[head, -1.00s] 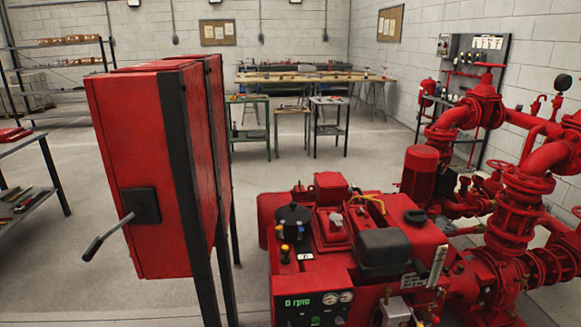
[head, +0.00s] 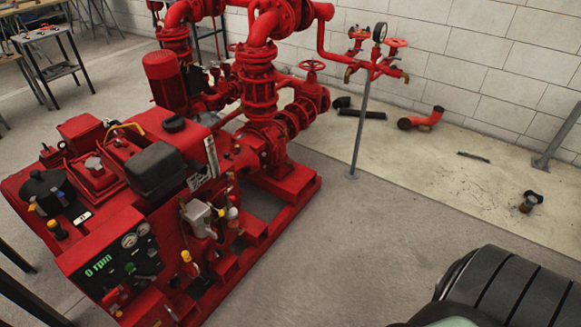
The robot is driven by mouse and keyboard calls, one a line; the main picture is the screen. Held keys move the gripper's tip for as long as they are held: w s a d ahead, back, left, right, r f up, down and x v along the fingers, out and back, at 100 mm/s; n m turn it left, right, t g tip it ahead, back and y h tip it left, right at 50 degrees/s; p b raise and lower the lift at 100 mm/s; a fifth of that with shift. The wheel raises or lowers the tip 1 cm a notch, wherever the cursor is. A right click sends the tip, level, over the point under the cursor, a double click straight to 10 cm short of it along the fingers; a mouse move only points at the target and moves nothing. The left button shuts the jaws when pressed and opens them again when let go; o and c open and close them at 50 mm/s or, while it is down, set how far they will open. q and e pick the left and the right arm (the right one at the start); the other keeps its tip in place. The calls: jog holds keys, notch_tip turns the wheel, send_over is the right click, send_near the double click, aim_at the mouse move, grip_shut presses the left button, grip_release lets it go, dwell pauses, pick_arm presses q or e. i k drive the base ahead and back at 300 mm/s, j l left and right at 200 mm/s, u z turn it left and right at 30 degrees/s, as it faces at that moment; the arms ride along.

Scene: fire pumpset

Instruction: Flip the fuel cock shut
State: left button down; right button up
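The red engine pumpset (head: 118,215) stands at the left, with a control panel (head: 135,255) at its front reading "0 rpm". On its near right side is a cluster of small fittings (head: 212,222) with a pale body and small red and yellow parts. I cannot tell which small part is the fuel cock, or how its lever is set. Neither of my grippers shows in the head view.
Red pipework with valves rises behind the engine. A red valve stand (head: 375,62) on a thin grey post (head: 358,135) stands to the right. A loose red elbow (head: 422,119) lies by the wall. The floor (head: 330,240) right of the pumpset is clear.

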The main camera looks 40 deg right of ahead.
aim_at(231, 199)
jog(key=z, duration=0.7)
